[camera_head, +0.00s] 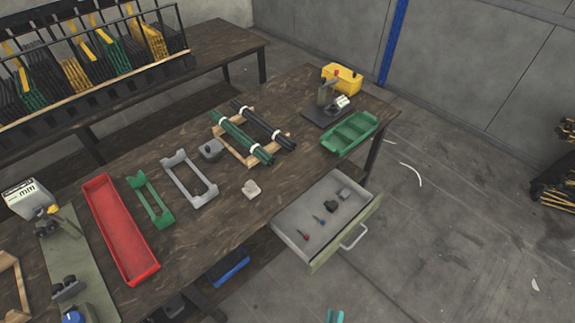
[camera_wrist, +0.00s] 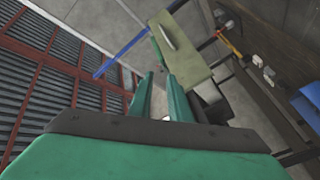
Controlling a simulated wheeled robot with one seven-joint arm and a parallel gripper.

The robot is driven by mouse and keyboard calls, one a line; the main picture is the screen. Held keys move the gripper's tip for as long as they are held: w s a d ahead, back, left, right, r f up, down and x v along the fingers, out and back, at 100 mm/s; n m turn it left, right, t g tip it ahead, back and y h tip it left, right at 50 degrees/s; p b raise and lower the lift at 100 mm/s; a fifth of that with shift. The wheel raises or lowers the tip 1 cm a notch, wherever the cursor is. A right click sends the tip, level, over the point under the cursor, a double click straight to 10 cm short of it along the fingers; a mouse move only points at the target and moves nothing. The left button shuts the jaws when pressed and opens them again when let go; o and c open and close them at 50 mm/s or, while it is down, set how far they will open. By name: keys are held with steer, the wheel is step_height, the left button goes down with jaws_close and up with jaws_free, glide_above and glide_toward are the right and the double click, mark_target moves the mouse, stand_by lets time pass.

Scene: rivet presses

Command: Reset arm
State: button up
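My gripper (camera_wrist: 160,76) shows in the wrist view as two teal fingers with a gap between them. It is open, and I see nothing held in the gap. In the head view only a small teal piece of it (camera_head: 334,316) shows at the bottom edge, below the open drawer (camera_head: 296,251) and apart from it. The rest of my arm is out of the head view. In the wrist view the pale green drawer front (camera_wrist: 187,58) with its handle lies beyond the fingertips.
The drawer sticks out from the workbench (camera_head: 200,235) and holds several small items. On the bench are a red tray (camera_head: 120,228), a green tray (camera_head: 350,133), a wooden rack (camera_head: 248,158) with dark tubes, and a press (camera_head: 326,95). The floor at right (camera_head: 450,230) is mostly clear.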

steer(key=s+a+r+m+g+y, duration=0.1)
steer(key=s+a+r+m+y, duration=0.1)
steer(key=a+r, duration=0.5)
steer(key=s+a+r+m+g+y, duration=0.1)
steer(key=s+a+r+y, duration=0.3)
steer(key=r, duration=0.8)
steer(key=s+a+m, duration=0.1)
steer(key=s+a, duration=0.1)
steer(key=a, duration=0.2)
steer(key=shift+r+m+g, duration=0.2)
steer(key=shift+m+g, duration=0.1)
steer(key=shift+m, duration=0.1)
